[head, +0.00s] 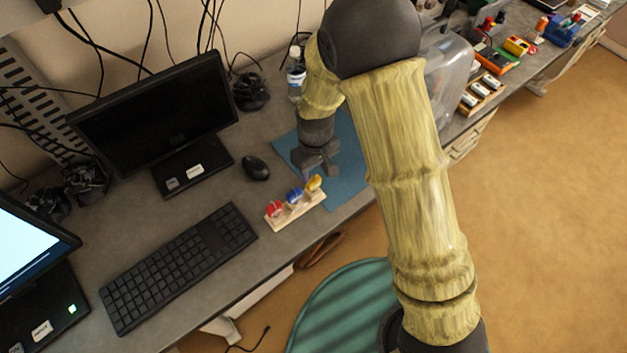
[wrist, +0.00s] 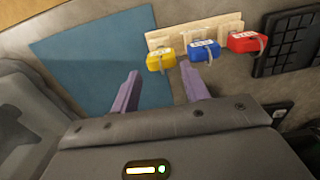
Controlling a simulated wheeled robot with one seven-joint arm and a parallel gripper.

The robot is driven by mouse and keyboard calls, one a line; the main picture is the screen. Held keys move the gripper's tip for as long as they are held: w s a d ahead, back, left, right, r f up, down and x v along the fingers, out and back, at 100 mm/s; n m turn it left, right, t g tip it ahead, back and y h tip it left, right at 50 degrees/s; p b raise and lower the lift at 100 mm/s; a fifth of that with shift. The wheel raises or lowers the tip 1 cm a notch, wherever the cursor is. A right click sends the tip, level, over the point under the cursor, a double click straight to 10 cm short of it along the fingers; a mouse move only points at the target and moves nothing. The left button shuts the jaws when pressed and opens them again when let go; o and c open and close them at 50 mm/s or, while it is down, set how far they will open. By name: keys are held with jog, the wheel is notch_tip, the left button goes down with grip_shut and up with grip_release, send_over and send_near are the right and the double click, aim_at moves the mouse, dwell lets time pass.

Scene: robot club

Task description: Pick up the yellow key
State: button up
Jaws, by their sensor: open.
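The yellow key (head: 314,183) sits at the right end of a small wooden rack (head: 299,211), beside a blue key (head: 295,195) and a red key (head: 275,208). In the wrist view the yellow key (wrist: 160,60) is at the left end of the row, with the blue key (wrist: 204,50) and red key (wrist: 246,41) to its right. My gripper (head: 314,168) is just behind the rack, close to the yellow key. In the wrist view my gripper (wrist: 160,85) is open, its two purple fingers apart with nothing between them. The yellow key lies just beyond the fingertips.
A blue mat (head: 345,165) lies under and behind my gripper. A mouse (head: 256,168), a keyboard (head: 180,265) and a monitor (head: 155,110) stand left of the rack. A bottle (head: 295,75) stands behind my gripper. The desk's front edge is close to the rack.

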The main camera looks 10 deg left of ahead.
aim_at(313, 186)
jog(key=shift+f+p, duration=0.45)
jog(key=shift+f, duration=1.5)
jog(key=f+p, duration=0.2)
jog(key=shift+a+f, duration=0.2)
jog(key=shift+f, duration=0.2)
jog(key=shift+f+p, duration=0.55)
jog(key=shift+f, duration=0.65)
jog(key=c, duration=0.6)
jog(key=shift+r, duration=0.1)
